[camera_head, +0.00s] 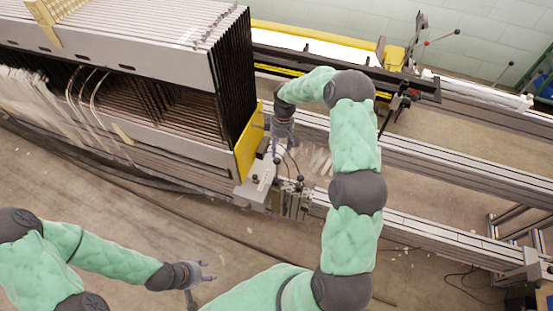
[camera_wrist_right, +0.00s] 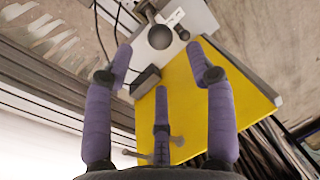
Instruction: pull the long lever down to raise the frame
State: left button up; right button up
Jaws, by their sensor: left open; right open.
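A lever with a dark round knob (camera_wrist_right: 160,37) shows in the right wrist view, just beyond my right fingertips; a smaller knob (camera_wrist_right: 183,34) sits beside it. I cannot tell which is the long lever. My right gripper (camera_wrist_right: 160,62) is open with nothing between its fingers. In the head view the right gripper (camera_head: 279,147) is above the small lever block (camera_head: 258,183) at the end of the frame stack, beside the yellow plate (camera_head: 246,142). The stack of frames (camera_head: 185,100) fills the upper left. My left gripper (camera_head: 205,276) is open and empty over the floor.
Metal rails (camera_head: 440,172) run to the right from the stack. More levers with ball knobs (camera_head: 457,32) stand at the upper right. Cables (camera_head: 150,180) lie along the floor by the machine. The floor at lower centre is mostly clear.

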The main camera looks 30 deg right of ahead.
aim_at(277, 158)
jog(key=f, duration=0.4)
jog(key=a+f+b, duration=0.1)
jog(key=f, duration=0.1)
jog(key=shift+s+f, duration=0.3)
grip_shut()
